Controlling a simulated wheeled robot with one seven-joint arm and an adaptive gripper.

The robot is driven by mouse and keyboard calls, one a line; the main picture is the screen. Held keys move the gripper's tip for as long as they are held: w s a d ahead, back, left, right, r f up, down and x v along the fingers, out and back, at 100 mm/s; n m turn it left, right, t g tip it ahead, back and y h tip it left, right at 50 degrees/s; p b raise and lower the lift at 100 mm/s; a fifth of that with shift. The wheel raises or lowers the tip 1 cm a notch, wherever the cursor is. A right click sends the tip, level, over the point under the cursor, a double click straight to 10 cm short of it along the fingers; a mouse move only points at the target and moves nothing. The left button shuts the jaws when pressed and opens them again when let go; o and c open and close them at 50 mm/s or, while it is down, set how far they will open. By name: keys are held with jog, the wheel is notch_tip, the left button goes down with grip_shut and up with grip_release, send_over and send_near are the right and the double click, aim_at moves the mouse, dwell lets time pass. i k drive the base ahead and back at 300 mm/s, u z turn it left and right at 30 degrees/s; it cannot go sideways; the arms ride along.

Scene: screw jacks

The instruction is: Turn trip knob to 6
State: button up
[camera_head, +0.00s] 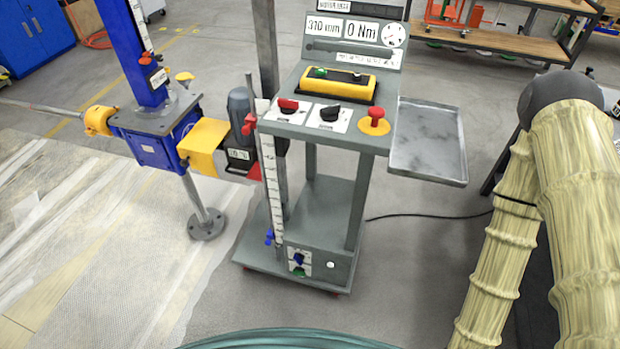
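A grey control stand (330,190) is in the middle of the head view. Its sloped top carries a red knob (288,105) on the left and a black knob (330,113) in the centre, each on a white scale plate. The plates' small lettering is too small to read, so I cannot tell which knob is the trip knob or its number. A display board (352,33) above reads 310 mm and 0 Nm. My gripper is out of view; only my beige-sleeved arm shows at the right.
A red mushroom button (375,118) stands right of the black knob. A yellow pendant (338,83) lies behind the knobs. A metal tray (428,150) juts out right. A blue screw jack (145,125) with a motor stands left. Floor in front of the stand is mostly clear.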

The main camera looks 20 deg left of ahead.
aim_at(297, 257)
jog(key=z, duration=1.8)
jog(key=k, duration=0.95)
jog(key=u, duration=1.8)
